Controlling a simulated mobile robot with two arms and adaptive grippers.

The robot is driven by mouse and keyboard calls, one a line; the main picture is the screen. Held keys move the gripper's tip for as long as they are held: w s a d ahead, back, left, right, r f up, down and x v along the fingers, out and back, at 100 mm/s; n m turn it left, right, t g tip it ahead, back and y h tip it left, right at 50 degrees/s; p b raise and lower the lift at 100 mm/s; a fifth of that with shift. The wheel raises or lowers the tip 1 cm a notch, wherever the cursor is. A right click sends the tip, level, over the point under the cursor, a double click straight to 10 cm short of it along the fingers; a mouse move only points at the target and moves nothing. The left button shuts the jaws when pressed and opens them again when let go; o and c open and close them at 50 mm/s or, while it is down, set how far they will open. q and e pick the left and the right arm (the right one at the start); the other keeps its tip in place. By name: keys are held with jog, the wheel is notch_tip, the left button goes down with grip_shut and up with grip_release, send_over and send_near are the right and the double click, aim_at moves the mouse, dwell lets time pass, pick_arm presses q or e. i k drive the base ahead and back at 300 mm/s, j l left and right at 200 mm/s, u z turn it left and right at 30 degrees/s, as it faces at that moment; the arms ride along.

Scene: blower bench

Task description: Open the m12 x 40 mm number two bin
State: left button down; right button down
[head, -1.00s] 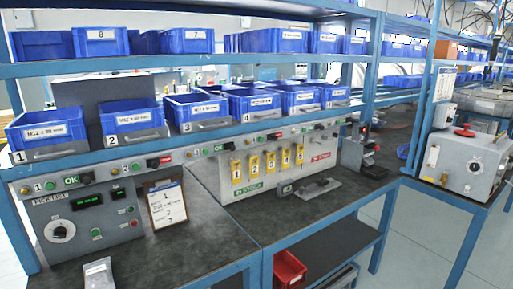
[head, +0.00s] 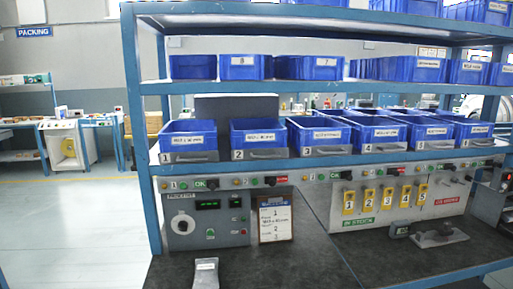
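The number two bin (head: 258,138) is a blue open-topped bin on the lower shelf, between bins one and three. A grey front with the numeral 2 and a handle (head: 265,153) sits below its label, whose text is too small to read surely. The bin sits level with its neighbours. Neither of my grippers is in the head view.
Bin one (head: 188,140) is on its left and bin three (head: 319,135) on its right. Below are a control panel (head: 207,217), a clipboard (head: 275,219) and a dark bench top (head: 300,262). A blue post (head: 143,130) bounds the rack's left; open floor (head: 75,220) lies beyond.

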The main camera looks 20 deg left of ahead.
aim_at(265, 137)
jog(key=u, duration=0.4)
jog(key=i+j+u, duration=0.15)
jog(key=u, duration=0.25)
jog(key=i+j+u, duration=0.15)
jog(key=u, duration=0.25)
jog(key=i+j+u, duration=0.1)
jog(key=u, duration=0.3)
